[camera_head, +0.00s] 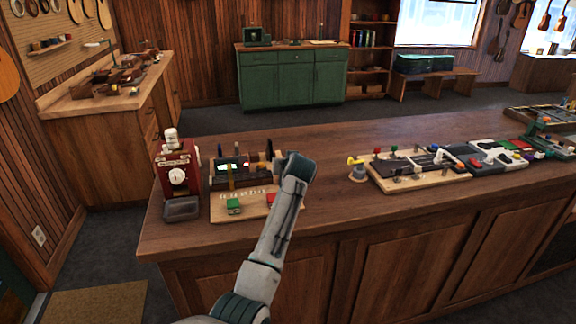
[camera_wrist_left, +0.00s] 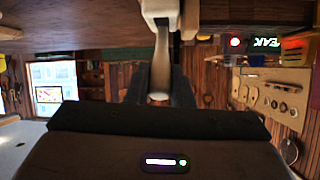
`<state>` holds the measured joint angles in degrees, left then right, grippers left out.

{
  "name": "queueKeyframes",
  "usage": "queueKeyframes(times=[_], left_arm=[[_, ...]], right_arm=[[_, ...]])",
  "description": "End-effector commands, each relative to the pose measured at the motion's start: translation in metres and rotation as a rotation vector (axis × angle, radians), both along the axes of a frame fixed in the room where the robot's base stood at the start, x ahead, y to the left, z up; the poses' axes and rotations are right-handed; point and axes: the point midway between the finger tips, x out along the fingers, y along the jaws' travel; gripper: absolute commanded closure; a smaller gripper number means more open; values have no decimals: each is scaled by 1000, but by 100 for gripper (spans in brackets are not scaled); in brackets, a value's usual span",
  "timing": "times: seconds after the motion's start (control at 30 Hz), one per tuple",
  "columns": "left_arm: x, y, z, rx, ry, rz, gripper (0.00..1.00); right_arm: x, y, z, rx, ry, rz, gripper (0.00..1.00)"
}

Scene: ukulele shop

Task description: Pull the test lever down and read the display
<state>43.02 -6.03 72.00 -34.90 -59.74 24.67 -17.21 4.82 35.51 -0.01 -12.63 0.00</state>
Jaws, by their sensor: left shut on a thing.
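My left gripper (camera_head: 298,165) is at the right end of a wooden test board (camera_head: 250,212) on the counter. In the left wrist view the gripper (camera_wrist_left: 160,95) is shut on the pale handle of the test lever (camera_wrist_left: 161,70), which hangs between its dark fingers. The head view hides the lever behind my gripper. The small display (camera_head: 232,166) is lit at the board's back left, too small to read there. In the wrist view the display (camera_wrist_left: 265,42) shows green letters, partly cut off, with a red light beside it. My right gripper is not in view.
A red machine with a white dial (camera_head: 177,176) stands left of the board. Another board with coloured knobs (camera_head: 395,178) lies to the right. Bare counter (camera_head: 322,195) lies between.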

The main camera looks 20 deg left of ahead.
Motion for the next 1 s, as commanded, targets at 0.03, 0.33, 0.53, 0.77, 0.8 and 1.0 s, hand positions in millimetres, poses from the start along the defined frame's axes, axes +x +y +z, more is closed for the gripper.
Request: queueKeyframes(times=[0.03,0.33,0.53,0.77,0.8,1.0], left_arm=[[1,0,2,0,-4,-1,76],[0,0,1,0,-1,0,58],[-5,-3,3,-1,-3,0,58],[-33,-18,17,-2,-4,-1,58],[-39,-21,21,-2,-5,0,58],[-67,-35,38,-2,-4,-1,58]], right_arm=[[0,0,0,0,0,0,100],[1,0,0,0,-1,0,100],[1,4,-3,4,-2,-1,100],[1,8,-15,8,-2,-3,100],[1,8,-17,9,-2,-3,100],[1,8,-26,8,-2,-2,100]])
